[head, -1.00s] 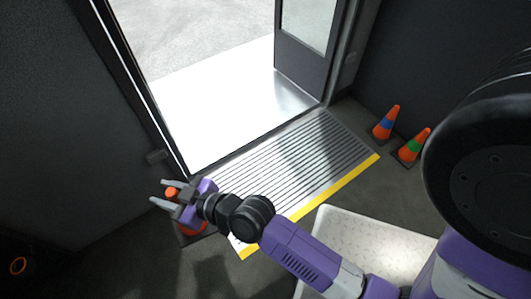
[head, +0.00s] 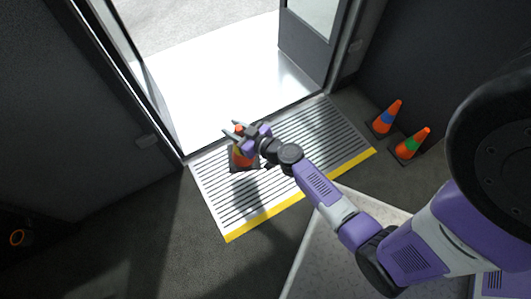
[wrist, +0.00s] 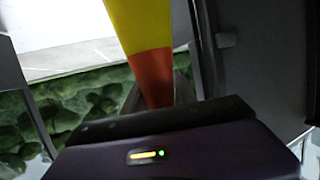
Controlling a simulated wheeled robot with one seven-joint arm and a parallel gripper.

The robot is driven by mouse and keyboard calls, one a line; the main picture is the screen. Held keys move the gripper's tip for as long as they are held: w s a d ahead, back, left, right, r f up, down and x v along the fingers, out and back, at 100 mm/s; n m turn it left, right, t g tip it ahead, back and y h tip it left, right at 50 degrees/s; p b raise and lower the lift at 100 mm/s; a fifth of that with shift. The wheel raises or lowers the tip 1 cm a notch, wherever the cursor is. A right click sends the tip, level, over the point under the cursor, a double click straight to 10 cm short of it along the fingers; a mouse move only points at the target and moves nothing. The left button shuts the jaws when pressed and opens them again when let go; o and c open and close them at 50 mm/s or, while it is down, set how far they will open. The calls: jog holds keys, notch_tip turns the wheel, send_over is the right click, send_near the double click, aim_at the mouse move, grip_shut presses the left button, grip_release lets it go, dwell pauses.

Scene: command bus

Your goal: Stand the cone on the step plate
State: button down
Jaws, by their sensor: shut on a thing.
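The orange cone with a yellow band and dark square base (head: 241,160) is in my gripper (head: 234,131), whose fingers are closed around its upper part. In the head view it appears upright over the left part of the step plate (head: 325,142), a ribbed grey plate with a yellow front edge. I cannot tell whether its base touches the plate. In the wrist view the cone's yellow band and an orange part (wrist: 152,72) fill the middle, close to the gripper body.
A blue-banded cone (head: 387,117) and a green-banded cone (head: 412,143) stand on the dark floor to the right of the plate. The open doorway with a bright floor (head: 220,95) lies behind the plate. The right part of the plate is clear.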

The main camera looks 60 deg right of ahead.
aim_at(237, 163)
notch_tip(237, 163, down, 20)
jog(key=b, duration=1.2)
jog(key=c, duration=1)
grip_release()
jog(key=shift+f, duration=0.1)
